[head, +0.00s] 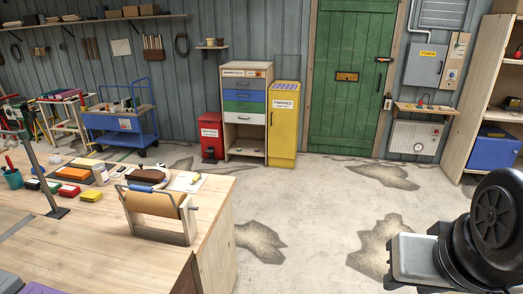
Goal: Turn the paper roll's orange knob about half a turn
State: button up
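The paper roll (152,204) is a brown roll lying level in a pale wooden holder (160,235) near the bench's right end. A small orange-tan patch shows at the roll's right end, by the holder's upright. It is too small to tell whether this is the orange knob or how it is turned. Part of my arm shows at the lower right, well apart from the roll, over the floor. No gripper fingers can be made out.
The wooden bench (90,245) fills the lower left, with small coloured boxes and a brown brush-like item (148,175) behind the roll. Bare, stained concrete floor (300,220) lies right of the bench. A yellow cabinet (283,135) and green door (350,80) stand at the back.

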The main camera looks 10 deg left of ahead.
aim_at(155, 204)
jog(key=i+u, duration=0.25)
jog(key=i, duration=0.5)
jog(key=i+l+u, duration=0.2)
jog(key=i, duration=0.55)
jog(key=i+u, duration=0.15)
jog(key=u, duration=0.25)
jog(key=i+u, duration=0.15)
jog(key=u, duration=0.25)
jog(key=i+u, duration=0.15)
jog(key=u, duration=0.25)
jog(key=i+l+u, duration=0.15)
jog(key=u, duration=0.25)
jog(key=i+u, duration=0.15)
jog(key=u, duration=0.2)
jog(key=i+l+u, duration=0.1)
jog(key=u, duration=0.25)
jog(key=i+l+u, duration=0.15)
jog(key=u, duration=0.15)
jog(key=i, duration=0.1)
